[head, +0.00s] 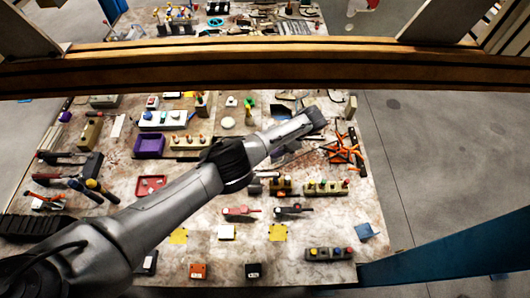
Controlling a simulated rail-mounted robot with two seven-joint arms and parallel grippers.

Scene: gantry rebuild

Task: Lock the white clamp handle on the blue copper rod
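I cannot make out the white clamp handle or the blue copper rod for certain; the parts on the table are small and dense. My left arm comes in from the lower left and crosses the middle of the table. Its end, with my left gripper (314,120), is over the right middle of the table. The fingers are not clear, so I cannot tell whether they are open or shut. The arm hides a diagonal strip of the table. My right gripper is not in view.
The worn table (215,262) holds many tools and blocks. A white block with fittings (165,120), a purple bin (149,145), a red tray (151,186) and an orange spoked part (345,150) stand on it. A brown beam (260,67) crosses the upper view. Grey floor (425,165) lies right.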

